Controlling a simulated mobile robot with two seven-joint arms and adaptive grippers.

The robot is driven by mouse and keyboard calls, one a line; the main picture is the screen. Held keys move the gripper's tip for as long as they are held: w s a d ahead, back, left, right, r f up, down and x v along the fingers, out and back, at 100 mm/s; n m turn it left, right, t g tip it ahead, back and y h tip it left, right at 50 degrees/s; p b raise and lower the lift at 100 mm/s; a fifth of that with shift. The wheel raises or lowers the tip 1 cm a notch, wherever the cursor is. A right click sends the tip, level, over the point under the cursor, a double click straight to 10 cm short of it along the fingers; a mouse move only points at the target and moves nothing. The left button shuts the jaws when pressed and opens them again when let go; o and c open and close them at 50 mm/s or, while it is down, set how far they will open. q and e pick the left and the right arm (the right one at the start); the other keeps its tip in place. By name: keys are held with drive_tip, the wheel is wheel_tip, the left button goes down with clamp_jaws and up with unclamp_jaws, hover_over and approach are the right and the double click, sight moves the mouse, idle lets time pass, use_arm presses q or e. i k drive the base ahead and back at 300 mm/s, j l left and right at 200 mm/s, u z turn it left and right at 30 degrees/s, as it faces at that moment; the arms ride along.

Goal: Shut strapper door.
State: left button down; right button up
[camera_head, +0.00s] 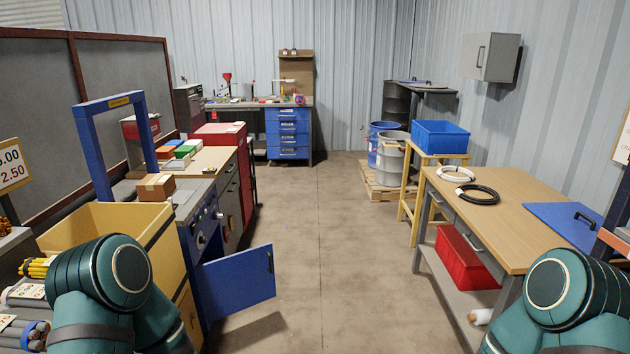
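The strapper is the blue machine on the left, with an upright blue arch (110,103) over its top. Its blue door (236,281) stands wide open, swung out into the aisle, with a dark handle (269,262) near its free edge. A cardboard box (156,187) sits on the strapper's top. The inside of the cabinet is mostly hidden. My two arms show at the bottom left and bottom right. Neither of my grippers is in view.
A yellow bin (110,220) stands in front of the strapper, close to my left arm. The aisle floor (335,250) is clear. On the right is a wooden-topped table (525,205) with a red bin (463,262) below. A blue crate (440,137) stands behind it.

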sight(234, 284)
drive_tip(key=i, duration=1.5)
drive_tip(key=i+u, duration=0.2)
drive_tip(key=i, duration=0.25)
drive_tip(key=i+l+u, duration=0.2)
drive_tip(key=i, duration=0.2)
drive_tip(key=i+l+u, duration=0.2)
drive_tip(key=i, duration=0.25)
drive_tip(key=i+l+u, duration=0.2)
drive_tip(key=i, duration=0.2)
